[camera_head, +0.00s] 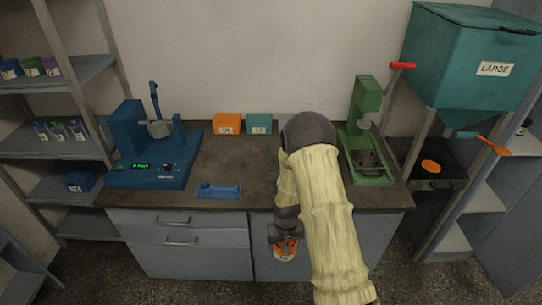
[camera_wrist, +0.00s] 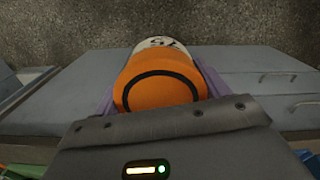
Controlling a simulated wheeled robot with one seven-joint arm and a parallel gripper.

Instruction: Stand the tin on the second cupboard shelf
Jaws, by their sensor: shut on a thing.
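An orange tin (camera_head: 285,254) with a white label hangs in front of the bench's lower doors, below the worktop edge. My gripper (camera_head: 285,240) is shut on it. In the wrist view the tin (camera_wrist: 158,82) shows its round orange end with a dark ring, and its pale label with dark marks lies beyond. The purple-grey fingers of my gripper (camera_wrist: 158,85) press on both sides of it. At the right edge of the head view stands a grey unit with pale shelves (camera_head: 484,198), partly hidden by the hopper stand. I cannot tell whether this is the cupboard.
The bench (camera_head: 255,180) carries a blue machine (camera_head: 150,145), a green press (camera_head: 368,140), an orange box (camera_head: 227,123) and a teal box (camera_head: 259,123). A teal hopper (camera_head: 470,60) stands right. An open rack (camera_head: 60,145) with small boxes stands left. The floor (camera_head: 200,291) in front is clear.

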